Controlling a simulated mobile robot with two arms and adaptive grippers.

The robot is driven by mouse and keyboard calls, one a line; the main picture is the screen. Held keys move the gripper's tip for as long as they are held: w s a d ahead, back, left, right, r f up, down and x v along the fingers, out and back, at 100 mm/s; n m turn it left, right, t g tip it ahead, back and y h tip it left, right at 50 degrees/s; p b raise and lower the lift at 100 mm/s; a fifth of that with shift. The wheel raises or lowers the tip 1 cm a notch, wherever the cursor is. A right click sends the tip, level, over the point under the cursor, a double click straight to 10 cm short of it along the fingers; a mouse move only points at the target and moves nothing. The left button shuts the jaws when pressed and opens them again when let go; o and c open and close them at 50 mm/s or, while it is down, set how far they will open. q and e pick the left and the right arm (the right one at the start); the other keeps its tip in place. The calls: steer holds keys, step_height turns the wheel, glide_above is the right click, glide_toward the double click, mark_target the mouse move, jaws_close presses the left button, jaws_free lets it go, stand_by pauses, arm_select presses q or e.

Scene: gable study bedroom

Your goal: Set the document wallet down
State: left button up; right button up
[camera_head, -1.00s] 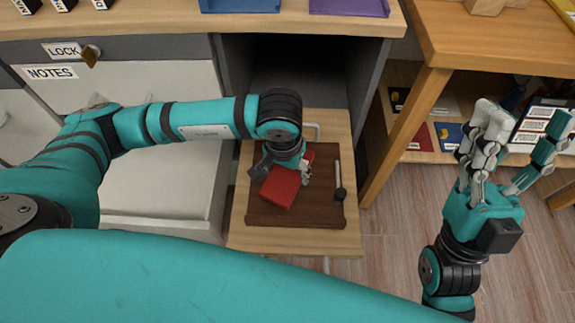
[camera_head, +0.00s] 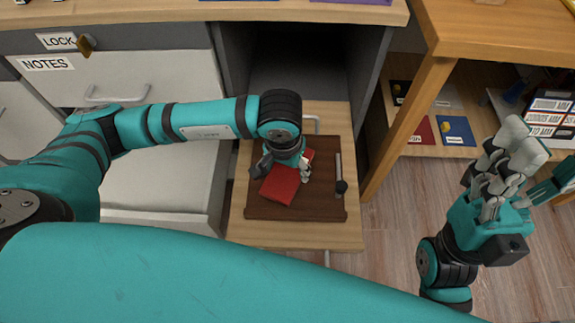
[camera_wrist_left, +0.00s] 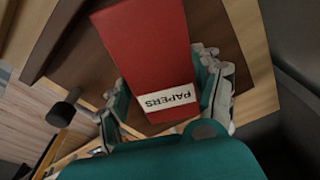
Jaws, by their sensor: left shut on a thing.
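The document wallet is red with a white PAPERS label; it shows in the head view (camera_head: 280,185) and the left wrist view (camera_wrist_left: 145,50). My left gripper (camera_head: 281,170) is shut on it, fingers on both sides near the labelled end in the wrist view (camera_wrist_left: 170,105). The wallet is over a dark brown board (camera_head: 290,208) on a pulled-out wooden shelf. I cannot tell whether it touches the board. My right gripper (camera_head: 540,170) is at the right, empty, fingers apart, away from the wallet.
A grey rod with a dark knob (camera_head: 341,187) lies along the board's right side. A cabinet with a NOTES drawer (camera_head: 140,90) stands left. A wooden desk (camera_head: 490,35) stands right, with folders on its lower shelf (camera_head: 440,150). Brown board shows bare in front of the wallet.

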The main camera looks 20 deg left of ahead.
arm_select(q)
steer(key=shift+f+b, duration=0.55)
steer(key=shift+b, duration=0.05)
steer(key=o, duration=1.5)
steer(key=shift+c, duration=0.2)
